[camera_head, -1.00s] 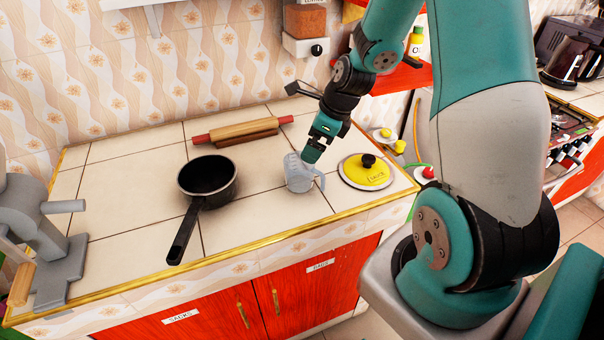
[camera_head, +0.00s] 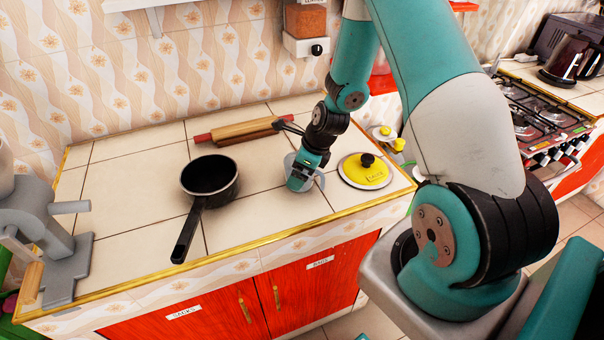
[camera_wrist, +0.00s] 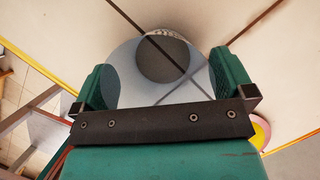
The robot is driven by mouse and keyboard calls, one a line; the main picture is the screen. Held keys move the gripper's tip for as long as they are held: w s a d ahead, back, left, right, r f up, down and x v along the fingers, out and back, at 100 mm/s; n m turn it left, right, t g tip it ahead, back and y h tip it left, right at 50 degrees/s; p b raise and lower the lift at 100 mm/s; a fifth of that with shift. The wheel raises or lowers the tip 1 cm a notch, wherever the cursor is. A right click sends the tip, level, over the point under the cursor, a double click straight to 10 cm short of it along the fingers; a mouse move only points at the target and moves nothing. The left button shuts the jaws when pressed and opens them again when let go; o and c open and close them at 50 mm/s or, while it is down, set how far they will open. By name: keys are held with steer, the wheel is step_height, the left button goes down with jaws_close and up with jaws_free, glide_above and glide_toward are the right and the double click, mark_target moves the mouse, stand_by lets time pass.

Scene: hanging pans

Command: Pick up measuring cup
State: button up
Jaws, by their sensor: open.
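The translucent grey-blue measuring cup (camera_head: 290,162) stands on the tiled counter, right of the black pan. My gripper (camera_head: 299,182) is down at the cup and hides much of it in the head view; part of the rim and the handle show around it. In the wrist view the cup (camera_wrist: 125,70) appears between the two fingers of my gripper (camera_wrist: 165,84), with one finger on each side. The fingers are apart and open. I cannot tell whether either finger touches the cup.
The black pan (camera_head: 209,175) stands left of the cup, its handle toward the front edge. A rolling pin (camera_head: 240,131) lies behind. A yellow lid (camera_head: 365,170) with a dark knob lies close to the right. A grey machine (camera_head: 55,235) stands far left.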

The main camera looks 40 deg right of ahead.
steer(key=c, duration=0.8)
steer(key=shift+r, duration=0.15)
